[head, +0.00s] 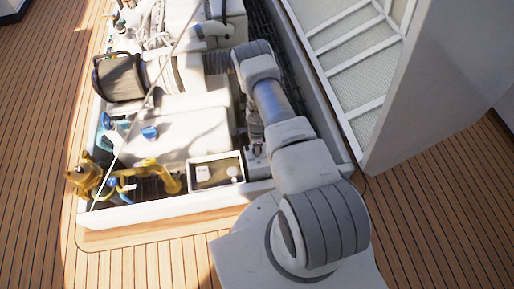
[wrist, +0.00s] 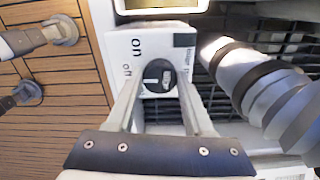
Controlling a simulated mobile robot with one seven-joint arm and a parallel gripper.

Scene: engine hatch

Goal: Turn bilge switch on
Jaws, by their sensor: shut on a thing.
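The bilge switch is a round dark knob (wrist: 159,75) on a white box (wrist: 125,100) in the wrist view. The words "on" and "off" are printed beside the knob, and a dark label sits on the box's right. A pale mark shows on the knob; I cannot tell clearly which word it points to. My gripper (wrist: 159,80) is shut on the knob, one finger on each side. In the head view my gripper (head: 256,142) points down inside the hatch beside the inner right wall, and the knob is hidden there.
A ribbed hose (wrist: 260,85) runs close to the right of the fingers. A shallow framed box (head: 216,184) lies left of my gripper in the head view. A yellow fitting (head: 90,177) and a dark cylinder (head: 118,78) are farther left. The raised hatch lid (head: 425,85) stands on the right.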

